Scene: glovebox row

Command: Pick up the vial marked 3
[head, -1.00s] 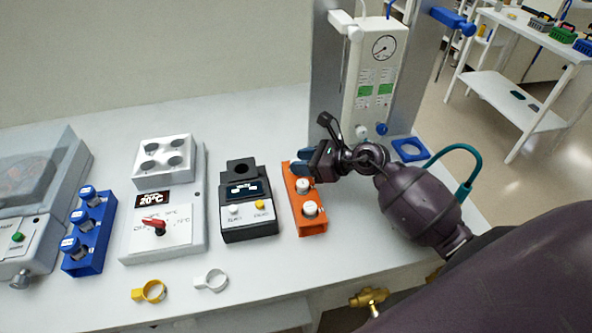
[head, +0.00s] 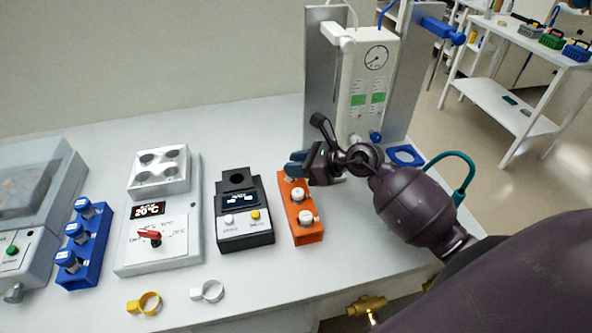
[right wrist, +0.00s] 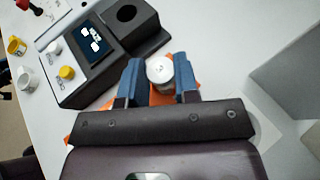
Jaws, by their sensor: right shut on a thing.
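The orange rack (head: 306,238) stands on the bench with two white-capped vials, a middle one (head: 298,194) and a near one (head: 306,217), seated in it. My right gripper (head: 296,162) is over the rack's far end. In the right wrist view its blue fingers (right wrist: 160,82) are shut on a white-capped vial (right wrist: 160,69), with orange rack showing below. Whether the held vial's bottom is clear of the rack is hidden. No number on the caps is readable. My left gripper is not in view.
A dark instrument (head: 243,222) with a display stands close left of the rack. Further left are a grey heater block (head: 190,245) and a blue vial rack (head: 82,255). A white and a yellow ring (head: 145,303) lie in front. Behind stands a gauge unit (head: 366,85).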

